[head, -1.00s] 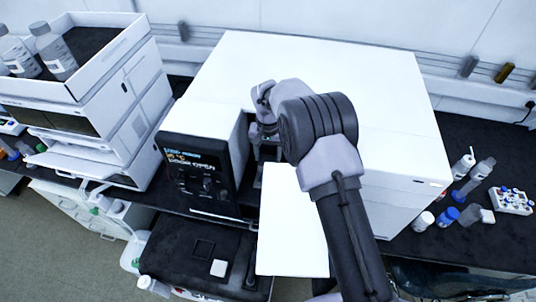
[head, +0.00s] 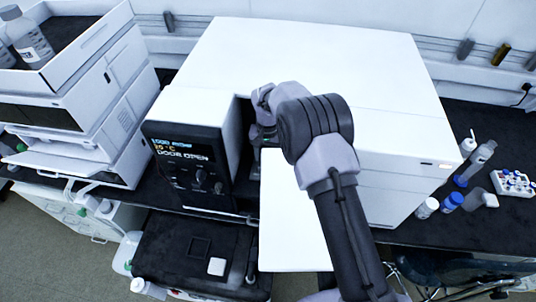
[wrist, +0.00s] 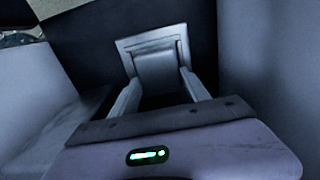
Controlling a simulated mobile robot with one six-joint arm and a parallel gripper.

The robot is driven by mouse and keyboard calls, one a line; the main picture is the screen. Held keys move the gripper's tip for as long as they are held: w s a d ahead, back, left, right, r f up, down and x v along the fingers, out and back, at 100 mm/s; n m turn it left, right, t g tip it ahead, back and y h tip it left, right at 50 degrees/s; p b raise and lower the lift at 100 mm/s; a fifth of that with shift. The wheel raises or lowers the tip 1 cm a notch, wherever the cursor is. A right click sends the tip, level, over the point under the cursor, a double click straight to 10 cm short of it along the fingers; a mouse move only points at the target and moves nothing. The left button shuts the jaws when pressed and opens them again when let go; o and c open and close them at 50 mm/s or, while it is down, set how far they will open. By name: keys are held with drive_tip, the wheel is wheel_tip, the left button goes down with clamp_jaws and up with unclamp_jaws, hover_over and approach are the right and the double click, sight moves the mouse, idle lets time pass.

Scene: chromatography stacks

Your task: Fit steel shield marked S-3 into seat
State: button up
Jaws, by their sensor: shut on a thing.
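My gripper (wrist: 160,80) shows in the wrist view with its two pale fingers on either side of a light grey metal block. This block joins a square, pale-rimmed plate, which I take to be the steel shield (wrist: 150,46). No S-3 mark is legible. The shield is against or just in front of a dark surface; I cannot tell whether it touches a seat. In the head view my arm reaches into the open bay of the white instrument (head: 315,60), and the fingers, shield and seat are hidden there.
The control panel (head: 190,170) reads "DOOR OPEN" and stands left of the bay. The open white door (head: 288,225) juts out beside my arm. A dark tray (head: 170,240) lies at lower left. Bottles (head: 426,208) and a vial rack (head: 512,184) stand at right.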

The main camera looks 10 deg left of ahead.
drive_tip(key=shift+r, duration=0.1)
drive_tip(key=shift+f+b, duration=0.3)
drive_tip(key=shift+f, duration=0.1)
idle(0.3)
drive_tip(key=o, duration=1.7)
wheel_tip(320, 180, up, 18)
drive_tip(key=p, duration=0.1)
drive_tip(key=shift+f+p, duration=0.25)
drive_tip(key=shift+p, duration=0.15)
drive_tip(key=shift+r, duration=0.1)
